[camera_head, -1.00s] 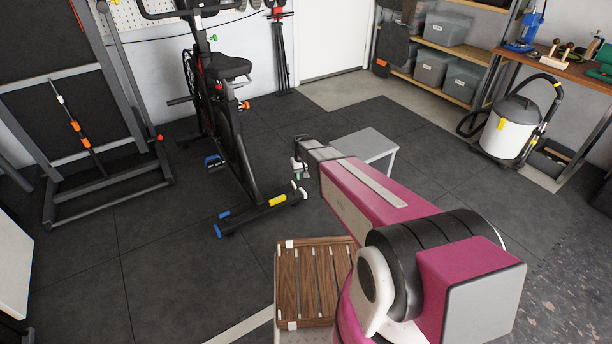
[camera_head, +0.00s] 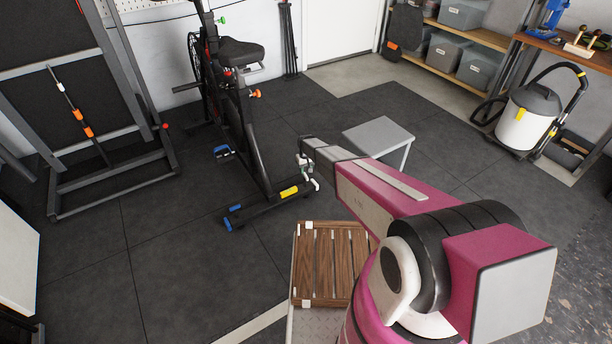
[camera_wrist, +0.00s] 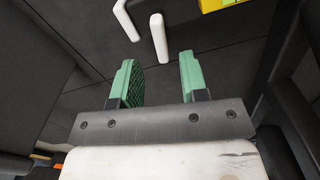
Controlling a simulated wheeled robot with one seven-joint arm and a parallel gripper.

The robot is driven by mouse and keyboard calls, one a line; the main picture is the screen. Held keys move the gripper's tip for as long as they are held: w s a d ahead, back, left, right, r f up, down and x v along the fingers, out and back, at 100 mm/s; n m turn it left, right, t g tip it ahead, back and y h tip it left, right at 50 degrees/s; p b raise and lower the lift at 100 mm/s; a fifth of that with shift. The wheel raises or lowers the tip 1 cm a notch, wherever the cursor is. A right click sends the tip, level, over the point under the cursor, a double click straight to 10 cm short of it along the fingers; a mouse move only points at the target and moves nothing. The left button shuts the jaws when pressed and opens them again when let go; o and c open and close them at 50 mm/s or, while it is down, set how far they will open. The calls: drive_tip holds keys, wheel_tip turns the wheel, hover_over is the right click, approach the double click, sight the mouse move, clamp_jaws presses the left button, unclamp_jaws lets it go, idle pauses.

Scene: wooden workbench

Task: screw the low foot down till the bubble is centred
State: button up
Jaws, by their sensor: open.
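The exercise bike (camera_head: 240,120) stands on the dark floor. Its near floor bar (camera_head: 262,205) has blue parts at the left end and a yellow block (camera_head: 289,190) near the right end. White rods (camera_head: 314,183) stick out at that right end. In the wrist view two white rods (camera_wrist: 159,40) show just beyond my fingertips, with a yellow part (camera_wrist: 220,4) at the top edge. My gripper (camera_wrist: 157,60) has green fingers, apart and empty, pointing at the rods. In the head view it (camera_head: 304,165) hangs just above the bar's right end. I cannot make out any bubble.
A grey step stool (camera_head: 378,135) stands right of my gripper. A slatted wooden surface (camera_head: 325,262) is in front, beside my arm. A rack frame (camera_head: 110,180) stands left and a vacuum cleaner (camera_head: 525,120) right.

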sight(306, 177)
wheel_tip(306, 177, down, 4)
drive_tip(key=shift+f, duration=0.25)
clamp_jaws()
drive_tip(key=shift+m, duration=0.3)
drive_tip(key=m, duration=0.3)
drive_tip(key=shift+m, duration=2.1)
